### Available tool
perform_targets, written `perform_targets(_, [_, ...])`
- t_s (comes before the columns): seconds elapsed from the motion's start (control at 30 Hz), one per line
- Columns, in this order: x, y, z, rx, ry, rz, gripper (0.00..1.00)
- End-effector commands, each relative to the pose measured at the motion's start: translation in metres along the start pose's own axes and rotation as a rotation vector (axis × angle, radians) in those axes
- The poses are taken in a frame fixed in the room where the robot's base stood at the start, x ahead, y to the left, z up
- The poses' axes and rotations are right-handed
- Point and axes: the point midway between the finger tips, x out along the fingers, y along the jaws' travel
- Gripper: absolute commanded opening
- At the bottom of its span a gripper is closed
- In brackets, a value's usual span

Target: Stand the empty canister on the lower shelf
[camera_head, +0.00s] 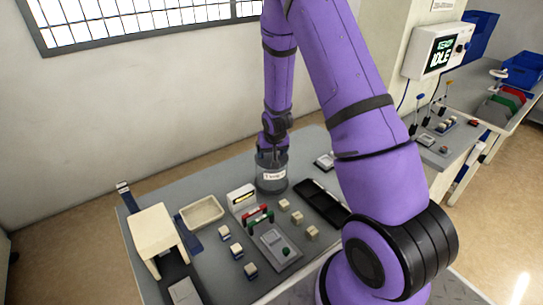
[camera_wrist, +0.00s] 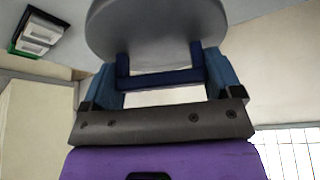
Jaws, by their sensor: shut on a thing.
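The canister (camera_head: 271,178) is a grey, see-through cylinder with a white label, upright at the back of the grey table. My gripper (camera_head: 272,151) is above it, at the end of the purple arm. In the wrist view the canister's round grey body (camera_wrist: 155,25) fills the top middle, with a dark blue handle bar (camera_wrist: 160,79) below it. The blue fingers of my gripper (camera_wrist: 160,75) are at both ends of this handle, shut on it. I cannot tell whether the canister's base touches the table. I cannot make out a lower shelf in either view.
A cream box-shaped stand (camera_head: 155,232), a cream tray (camera_head: 202,212), a black tray (camera_head: 318,200), a grey device (camera_head: 275,245) and several small blocks are on the table.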

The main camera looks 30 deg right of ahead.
Motion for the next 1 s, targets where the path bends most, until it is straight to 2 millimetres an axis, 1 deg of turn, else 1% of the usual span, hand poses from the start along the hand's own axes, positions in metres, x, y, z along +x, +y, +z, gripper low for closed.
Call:
perform_targets(0.03, [0.007, 0.0, 0.003, -0.001, -0.002, 0.001, 0.17])
perform_targets(0.1, [0.015, 0.0, 0.007, -0.001, -0.002, 0.0, 0.17])
perform_targets(0.2, [0.021, 0.0, 0.009, 0.0, 0.001, 0.0, 0.17])
perform_targets(0.57, [0.024, 0.0, 0.011, 0.0, 0.001, 0.0, 0.17])
perform_targets(0.6, [0.025, 0.0, 0.011, 0.0, -0.001, 0.0, 0.87])
perform_targets(0.63, [0.025, 0.0, 0.011, 0.0, -0.001, 0.0, 0.94])
perform_targets(0.67, [0.025, 0.0, 0.011, 0.0, -0.001, 0.0, 1.0])
perform_targets(0.87, [0.024, 0.0, 0.011, 0.0, -0.001, 0.0, 1.0])
perform_targets(1.0, [0.019, 0.0, 0.009, 0.0, 0.001, 0.0, 1.0])
